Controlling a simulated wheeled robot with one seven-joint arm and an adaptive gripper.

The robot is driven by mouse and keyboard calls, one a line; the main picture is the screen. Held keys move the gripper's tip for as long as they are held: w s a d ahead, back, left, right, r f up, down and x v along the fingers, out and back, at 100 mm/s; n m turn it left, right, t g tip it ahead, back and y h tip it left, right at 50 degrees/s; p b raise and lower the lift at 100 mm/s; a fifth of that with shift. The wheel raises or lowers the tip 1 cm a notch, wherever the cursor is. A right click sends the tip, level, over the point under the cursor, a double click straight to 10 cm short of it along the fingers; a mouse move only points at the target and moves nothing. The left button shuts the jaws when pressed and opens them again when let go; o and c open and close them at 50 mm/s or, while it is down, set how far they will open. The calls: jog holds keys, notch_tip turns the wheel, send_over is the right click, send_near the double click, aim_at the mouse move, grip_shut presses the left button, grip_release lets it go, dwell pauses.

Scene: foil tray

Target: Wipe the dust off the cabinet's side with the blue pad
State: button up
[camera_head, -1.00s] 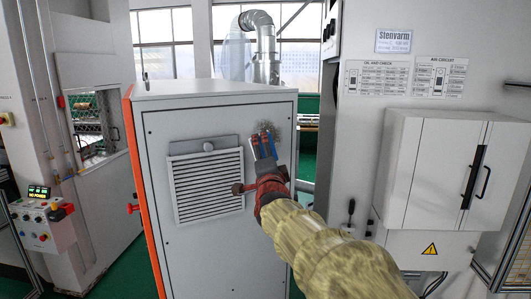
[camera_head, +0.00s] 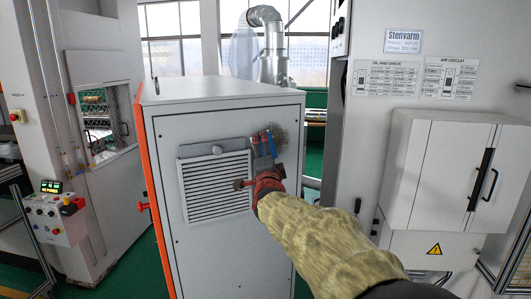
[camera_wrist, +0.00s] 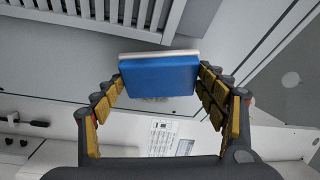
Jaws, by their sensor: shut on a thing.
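The cabinet's side (camera_head: 170,240) is a light grey panel with a louvred vent (camera_head: 215,186). A dark patch of dust (camera_head: 279,134) shows on its upper right part, partly hidden behind the pad and my gripper. My gripper (camera_head: 266,150) is shut on the blue pad (camera_head: 272,148) at the panel, beside the vent's upper right. In the wrist view the blue pad (camera_wrist: 158,80) sits between the two fingertips, with a pale layer on its far edge. I cannot tell whether the pad touches the panel.
A white wall box (camera_head: 430,170) stands to the right. A control panel (camera_head: 55,210) is at the left. Green floor shows in the gap right of the cabinet.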

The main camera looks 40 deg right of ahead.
aim_at(275, 149)
jog(key=shift+w+d, duration=0.25)
jog(key=shift+w, duration=0.65)
dwell(0.4)
jog(key=shift+s+d+f+b, duration=0.2)
jog(key=shift+d+b, duration=0.45)
jog(key=shift+b, duration=0.55)
jog(key=shift+s+d+r+b, duration=0.1)
jog(key=shift+s+d+b, duration=0.15)
jog(key=shift+d+b, duration=0.5)
jog(key=shift+s+d+r+b, duration=0.1)
jog(key=shift+s+d+b, duration=0.1)
jog(key=shift+d+b, duration=0.5)
jog(key=shift+a+b, duration=0.1)
jog(key=shift+b, duration=0.35)
